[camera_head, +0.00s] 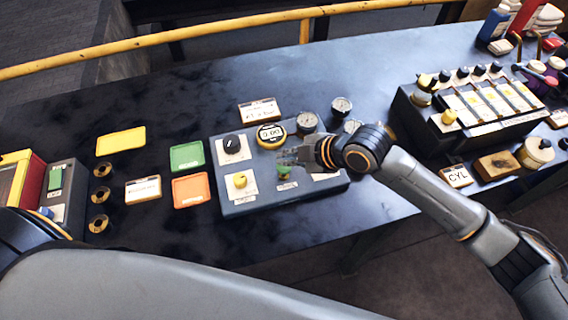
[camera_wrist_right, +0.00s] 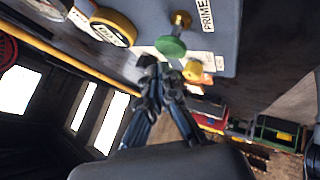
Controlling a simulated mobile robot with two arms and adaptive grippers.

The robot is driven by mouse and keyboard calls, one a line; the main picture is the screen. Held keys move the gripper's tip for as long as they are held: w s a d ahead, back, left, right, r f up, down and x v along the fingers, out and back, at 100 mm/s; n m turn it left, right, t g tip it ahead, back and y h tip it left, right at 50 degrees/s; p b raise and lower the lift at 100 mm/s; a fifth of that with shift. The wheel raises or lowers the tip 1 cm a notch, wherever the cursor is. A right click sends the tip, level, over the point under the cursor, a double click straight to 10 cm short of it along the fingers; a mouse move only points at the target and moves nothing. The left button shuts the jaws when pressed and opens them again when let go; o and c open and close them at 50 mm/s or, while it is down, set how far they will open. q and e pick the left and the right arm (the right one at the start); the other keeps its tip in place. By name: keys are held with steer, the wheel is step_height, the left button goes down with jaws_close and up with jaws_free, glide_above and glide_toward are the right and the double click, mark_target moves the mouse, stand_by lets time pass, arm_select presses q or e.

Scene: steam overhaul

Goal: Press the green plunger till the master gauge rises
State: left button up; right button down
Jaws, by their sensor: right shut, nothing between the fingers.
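The green plunger (camera_head: 284,172) stands upright on the front of a grey test panel (camera_head: 262,206). In the right wrist view its round green cap (camera_wrist_right: 171,46) and brass stem show close to the fingertips, beside a label reading PRIME. A yellow-rimmed gauge (camera_head: 270,135), probably the master gauge, sits behind it; its display looks like 0.00. My right gripper (camera_head: 290,156) is shut and empty, just behind and above the plunger; contact cannot be told. In the right wrist view its fingertips (camera_wrist_right: 163,72) are together near the cap. My left gripper is out of view.
The panel also has a black knob (camera_head: 232,144), a yellow knob (camera_head: 240,181) and a dial gauge (camera_head: 307,122). Green (camera_head: 187,156) and orange (camera_head: 191,190) trays lie left of it. A block with several valves (camera_head: 470,103) stands to the right.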

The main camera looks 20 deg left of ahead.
mark_target(286, 167)
steer(key=shift+f, duration=0.1)
steer(key=shift+f, duration=0.35)
steer(key=shift+s+d+f+b, duration=0.1)
steer(key=shift+f+b, duration=0.9)
steer(key=shift+f, duration=0.5)
stand_by(1.1)
stand_by(0.4)
steer(key=shift+r+p, duration=1.55)
steer(key=shift+r, duration=0.3)
steer(key=shift+r, duration=0.25)
step_height(286, 167, up, 5)
steer(key=p, duration=0.4)
steer(key=shift+f, duration=0.15)
